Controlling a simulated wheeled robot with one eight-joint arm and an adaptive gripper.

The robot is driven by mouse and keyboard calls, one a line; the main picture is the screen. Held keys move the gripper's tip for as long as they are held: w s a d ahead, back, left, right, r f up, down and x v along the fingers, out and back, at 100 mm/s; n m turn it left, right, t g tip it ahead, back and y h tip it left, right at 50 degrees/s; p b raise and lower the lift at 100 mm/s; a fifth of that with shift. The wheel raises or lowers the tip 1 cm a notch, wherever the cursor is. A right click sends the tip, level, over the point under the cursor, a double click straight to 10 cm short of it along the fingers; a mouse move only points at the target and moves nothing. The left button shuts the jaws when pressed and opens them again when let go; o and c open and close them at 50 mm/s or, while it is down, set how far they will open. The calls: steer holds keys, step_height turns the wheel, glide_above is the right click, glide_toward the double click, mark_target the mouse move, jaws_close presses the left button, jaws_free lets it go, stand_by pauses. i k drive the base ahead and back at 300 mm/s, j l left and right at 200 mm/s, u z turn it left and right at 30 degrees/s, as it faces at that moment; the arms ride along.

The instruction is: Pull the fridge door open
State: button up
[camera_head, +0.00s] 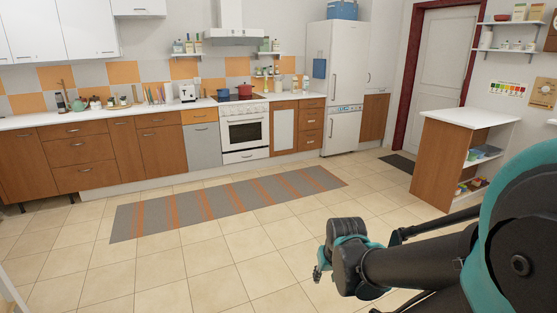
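The white fridge (346,66) stands at the back, right of the counter, with its doors shut. A tall upper door with a vertical handle (333,86) sits above a smaller lower door (341,132). A control strip runs between the two doors. My arm reaches in from the lower right, in the foreground. My gripper (318,272) is near its left end, low over the tiled floor and far from the fridge. The fingers are small and partly hidden, so I cannot tell whether they are open or shut.
A striped rug (225,203) lies on the tiled floor before the counter (60,118) and oven (244,132). A wooden island (441,160) with open shelves stands at right. A dark mat (398,165) lies before the white door (441,65). The floor before the fridge is clear.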

mark_target(350, 41)
steer(key=i+z, duration=0.4)
steer(key=i, duration=6)
steer(key=i+u, duration=0.15)
steer(key=i, duration=0.4)
steer(key=i+l+u, duration=0.15)
steer(key=i, duration=0.4)
steer(key=i+l+u, duration=0.1)
steer(key=i, duration=0.45)
steer(key=i+l+u, duration=0.15)
steer(key=i, duration=0.4)
steer(key=z, duration=1.4)
steer(key=k+j, duration=0.1)
steer(key=k+u, duration=0.05)
